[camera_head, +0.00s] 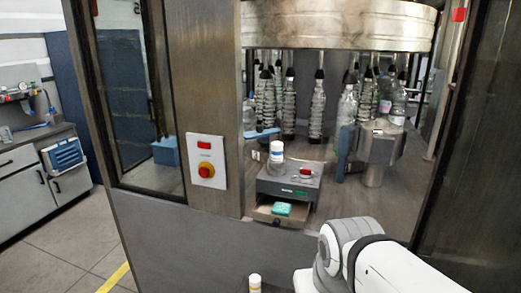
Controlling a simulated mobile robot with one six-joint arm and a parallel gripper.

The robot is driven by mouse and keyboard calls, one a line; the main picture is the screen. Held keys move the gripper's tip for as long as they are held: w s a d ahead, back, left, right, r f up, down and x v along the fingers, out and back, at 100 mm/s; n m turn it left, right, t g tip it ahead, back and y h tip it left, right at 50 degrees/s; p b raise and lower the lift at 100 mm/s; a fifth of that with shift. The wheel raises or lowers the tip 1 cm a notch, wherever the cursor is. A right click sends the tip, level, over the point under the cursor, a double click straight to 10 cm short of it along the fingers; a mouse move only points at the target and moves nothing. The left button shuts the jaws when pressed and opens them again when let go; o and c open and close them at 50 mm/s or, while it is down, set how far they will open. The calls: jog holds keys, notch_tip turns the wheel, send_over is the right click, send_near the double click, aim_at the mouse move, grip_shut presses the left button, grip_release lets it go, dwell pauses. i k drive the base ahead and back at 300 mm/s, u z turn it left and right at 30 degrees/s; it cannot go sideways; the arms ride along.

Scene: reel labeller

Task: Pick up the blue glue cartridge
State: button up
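A small teal-blue block (283,209) lies in an open shallow drawer (262,214) under a grey box-shaped unit in the machine opening. It may be the glue cartridge, but it is too small to tell. No other thing in view is clearly a blue cartridge. My white and grey arm reaches in from the lower right, beside and in front of the drawer. My gripper does not show.
The grey unit (290,184) carries a white-capped container (276,152) and a red item (306,172). A panel with a red knob (207,170) is left of the opening. Clear bottles hang behind.

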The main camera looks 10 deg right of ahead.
aim_at(277, 148)
jog(key=i, duration=1.15)
jog(key=z, duration=0.05)
